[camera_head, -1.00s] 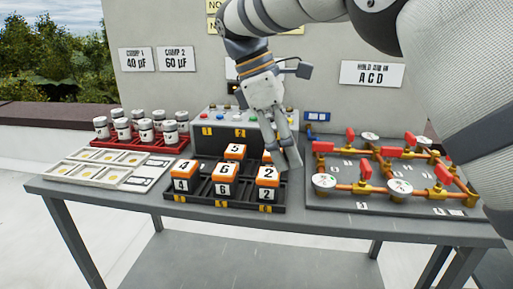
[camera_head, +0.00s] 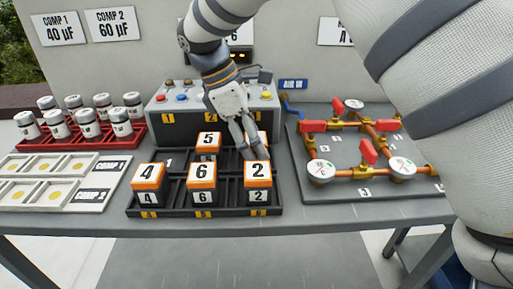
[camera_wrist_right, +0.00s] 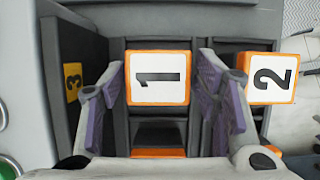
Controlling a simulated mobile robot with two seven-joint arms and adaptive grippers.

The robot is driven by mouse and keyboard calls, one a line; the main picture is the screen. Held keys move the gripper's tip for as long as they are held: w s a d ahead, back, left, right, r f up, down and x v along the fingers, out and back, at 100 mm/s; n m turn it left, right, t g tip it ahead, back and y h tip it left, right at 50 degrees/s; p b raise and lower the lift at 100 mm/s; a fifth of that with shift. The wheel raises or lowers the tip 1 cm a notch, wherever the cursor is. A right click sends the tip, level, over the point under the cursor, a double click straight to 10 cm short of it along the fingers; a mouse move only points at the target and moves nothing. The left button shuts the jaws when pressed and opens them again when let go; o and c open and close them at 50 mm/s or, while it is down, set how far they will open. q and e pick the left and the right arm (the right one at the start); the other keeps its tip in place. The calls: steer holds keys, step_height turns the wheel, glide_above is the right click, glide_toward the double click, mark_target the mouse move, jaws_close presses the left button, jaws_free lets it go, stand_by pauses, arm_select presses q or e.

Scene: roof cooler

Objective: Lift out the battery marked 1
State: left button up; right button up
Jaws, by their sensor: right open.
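The battery marked 1 (camera_wrist_right: 158,78), a white-faced block with orange edges, stands in the tray between my right gripper's fingers in the right wrist view. In the head view only an orange-and-white part of it (camera_head: 262,137) shows behind the gripper, in the back row behind the battery marked 2 (camera_head: 257,170). My right gripper (camera_head: 249,146) is open, with a finger on either side of battery 1. I cannot tell whether either finger touches it. Battery 2 also shows at the right of the wrist view (camera_wrist_right: 272,78). My left gripper is not in view.
The black tray (camera_head: 170,212) also holds batteries 4 (camera_head: 148,175), 6 (camera_head: 202,176) and 5 (camera_head: 208,140). A grey button box (camera_head: 160,105) stands behind it. A pipe board (camera_head: 335,200) with red valves is at right. White trays (camera_head: 115,185) and a red canister rack (camera_head: 140,130) are at left.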

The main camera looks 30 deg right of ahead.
steer(key=shift+s+d+f, duration=0.1)
steer(key=shift+d+f, duration=0.15)
steer(key=shift+f, duration=0.35)
steer(key=c, duration=1.2)
steer(key=shift+r, duration=0.1)
